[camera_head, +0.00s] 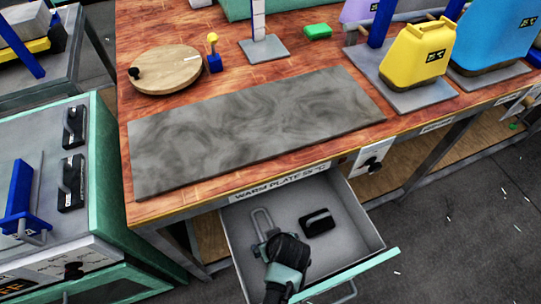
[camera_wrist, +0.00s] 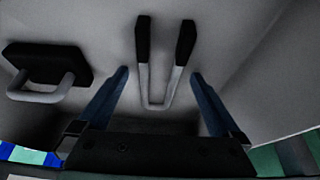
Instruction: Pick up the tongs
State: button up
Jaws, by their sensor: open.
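The tongs (camera_head: 260,220) lie in the open drawer, a narrow metal U with black grips. In the wrist view the tongs (camera_wrist: 142,80) show their black grips at the top and their metal bend lower down. My gripper (camera_head: 282,243) is over the drawer and hides part of the tongs in the head view. In the wrist view my gripper (camera_wrist: 160,78) is open, with one blue finger on each side of the tongs and a gap to both. I cannot tell how high the fingers are above the drawer floor.
A black block with a grey handle (camera_head: 317,222) lies in the drawer (camera_head: 352,238) beside the tongs; it also shows in the wrist view (camera_wrist: 45,72). The drawer walls stand close around my gripper. The warm plate (camera_head: 250,125) lies on the wooden bench (camera_head: 300,65) above.

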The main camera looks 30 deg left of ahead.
grip_shut()
dwell(0.5)
